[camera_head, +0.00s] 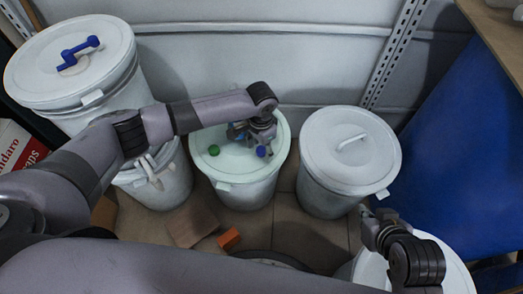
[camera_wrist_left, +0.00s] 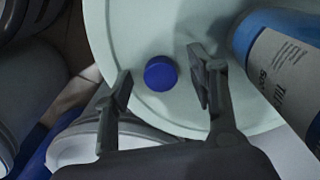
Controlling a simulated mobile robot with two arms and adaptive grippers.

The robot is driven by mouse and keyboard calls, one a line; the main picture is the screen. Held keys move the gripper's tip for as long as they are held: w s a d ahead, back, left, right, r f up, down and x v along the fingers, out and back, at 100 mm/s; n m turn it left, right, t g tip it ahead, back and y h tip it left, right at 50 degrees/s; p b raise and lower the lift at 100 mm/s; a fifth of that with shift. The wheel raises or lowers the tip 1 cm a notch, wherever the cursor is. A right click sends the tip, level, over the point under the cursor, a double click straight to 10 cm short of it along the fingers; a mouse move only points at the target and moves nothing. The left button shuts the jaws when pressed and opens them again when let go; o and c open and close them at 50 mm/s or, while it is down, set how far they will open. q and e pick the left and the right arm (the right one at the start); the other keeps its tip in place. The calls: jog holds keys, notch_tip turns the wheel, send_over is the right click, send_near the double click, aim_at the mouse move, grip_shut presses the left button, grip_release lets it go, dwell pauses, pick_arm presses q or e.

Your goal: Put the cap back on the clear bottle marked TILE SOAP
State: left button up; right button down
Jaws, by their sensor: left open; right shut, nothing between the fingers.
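The blue cap (camera_wrist_left: 160,73) lies on the pale lid of the middle drum, between the spread fingers of my left gripper (camera_wrist_left: 160,68) in the left wrist view. The fingers do not visibly touch it. In the head view the blue cap (camera_head: 261,151) is just below my left gripper (camera_head: 259,141). The clear bottle (camera_wrist_left: 285,62), with blue contents and a white label partly reading TILE SO, is at the right of the wrist view, cut off by the frame. In the head view it is mostly hidden behind the gripper. My right gripper (camera_head: 378,224) is shut and empty, lower right.
A green cap (camera_head: 214,150) lies on the same drum lid (camera_head: 222,170), left of the blue cap. A drum with a white handle (camera_head: 349,153) stands to the right. A drum with a blue tool (camera_head: 79,52) stands at upper left. An orange block (camera_head: 228,239) is on the floor.

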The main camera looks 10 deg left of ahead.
aim_at(261, 150)
pick_arm(q)
jog(key=c, duration=0.8)
jog(key=shift+o, duration=0.2)
jog(key=shift+r, duration=0.1)
